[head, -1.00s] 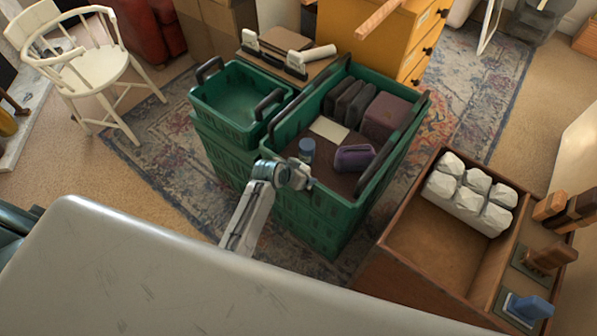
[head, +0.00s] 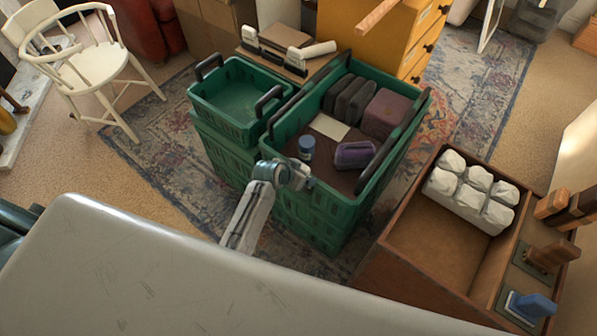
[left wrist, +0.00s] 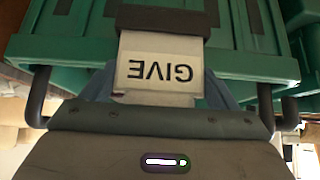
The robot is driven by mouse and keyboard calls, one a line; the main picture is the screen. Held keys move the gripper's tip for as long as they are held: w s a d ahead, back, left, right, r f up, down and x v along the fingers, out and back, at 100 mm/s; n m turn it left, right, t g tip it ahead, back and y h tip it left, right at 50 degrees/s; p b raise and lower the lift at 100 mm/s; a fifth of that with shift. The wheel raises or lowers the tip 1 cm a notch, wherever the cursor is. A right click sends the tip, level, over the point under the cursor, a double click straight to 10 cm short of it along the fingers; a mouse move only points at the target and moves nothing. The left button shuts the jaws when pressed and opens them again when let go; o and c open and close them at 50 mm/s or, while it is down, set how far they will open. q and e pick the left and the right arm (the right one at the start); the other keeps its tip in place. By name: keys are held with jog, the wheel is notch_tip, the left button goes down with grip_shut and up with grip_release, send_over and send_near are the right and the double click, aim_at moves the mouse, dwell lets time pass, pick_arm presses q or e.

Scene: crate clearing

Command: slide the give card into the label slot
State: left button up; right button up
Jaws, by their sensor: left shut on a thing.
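The give card (left wrist: 160,72) is pale with dark letters reading GIVE, upside down in the left wrist view. My left gripper (head: 303,180) is shut on the card, close to the near left side of the large green crate (head: 335,215). In the left wrist view a dark brown bar (left wrist: 167,19) crosses the card's far end, against green crate wall. It looks like the label slot, but I cannot tell whether the card is inside it or only against it. The head view hides the card and this bar behind my arm. My right gripper is not in view.
The large crate holds a blue jar (head: 306,148), a purple item (head: 354,155), dark blocks and a pale sheet (head: 329,127). A smaller green crate (head: 238,128) stands to its left. A wooden box (head: 425,250) with white pieces is at the right.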

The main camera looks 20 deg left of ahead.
pick_arm(q)
jog(key=shift+f, duration=0.3)
jog(key=o, duration=1)
jog(key=shift+r, duration=0.1)
jog(key=v, duration=1)
jog(key=shift+s+r+b, duration=0.2)
jog(key=shift+r+b, duration=0.1)
jog(key=shift+r, duration=0.05)
jog(key=shift+a, duration=0.1)
